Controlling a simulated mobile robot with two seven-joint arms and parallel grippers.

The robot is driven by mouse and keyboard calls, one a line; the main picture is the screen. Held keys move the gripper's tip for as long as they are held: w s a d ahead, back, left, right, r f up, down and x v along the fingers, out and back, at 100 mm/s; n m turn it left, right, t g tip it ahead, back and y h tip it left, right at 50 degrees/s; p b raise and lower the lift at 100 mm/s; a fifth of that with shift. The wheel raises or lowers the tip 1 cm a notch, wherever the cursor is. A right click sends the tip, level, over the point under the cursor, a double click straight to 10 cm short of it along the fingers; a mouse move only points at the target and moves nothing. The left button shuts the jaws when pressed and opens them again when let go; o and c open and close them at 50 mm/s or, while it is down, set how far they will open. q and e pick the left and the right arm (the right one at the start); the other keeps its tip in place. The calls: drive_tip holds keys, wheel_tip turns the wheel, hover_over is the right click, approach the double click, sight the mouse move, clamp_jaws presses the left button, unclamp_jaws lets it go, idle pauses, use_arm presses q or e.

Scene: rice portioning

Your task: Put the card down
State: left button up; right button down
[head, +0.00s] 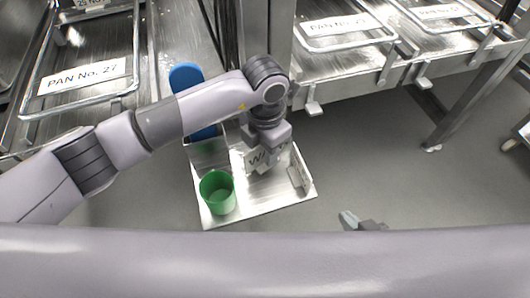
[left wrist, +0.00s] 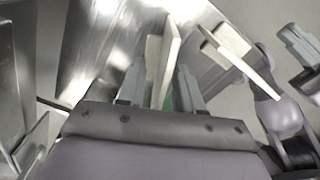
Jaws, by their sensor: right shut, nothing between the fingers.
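A pale card marked "WA…" (head: 252,161) is over the metal tray (head: 247,209), partly hidden by my left gripper (head: 264,158). In the left wrist view the card (left wrist: 168,48) is nearly edge-on, between the fingers of my left gripper (left wrist: 161,80). I cannot tell whether the fingers press on it or whether its foot rests on the tray. My right gripper (head: 349,220) is shut and empty, to the right of the tray; it also shows in the left wrist view (left wrist: 293,38).
A green cup (head: 217,194) stands at the tray's front left. A second pale card-like piece (head: 298,178) stands by the right edge. A blue object (head: 186,76) is behind the tray. Racks with labelled pans (head: 85,78) are at the back; grey floor lies right.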

use_arm(q)
drive_tip(key=shift+f, duration=0.2)
idle(0.3)
clamp_jaws()
drive_tip(key=shift+r, duration=0.15)
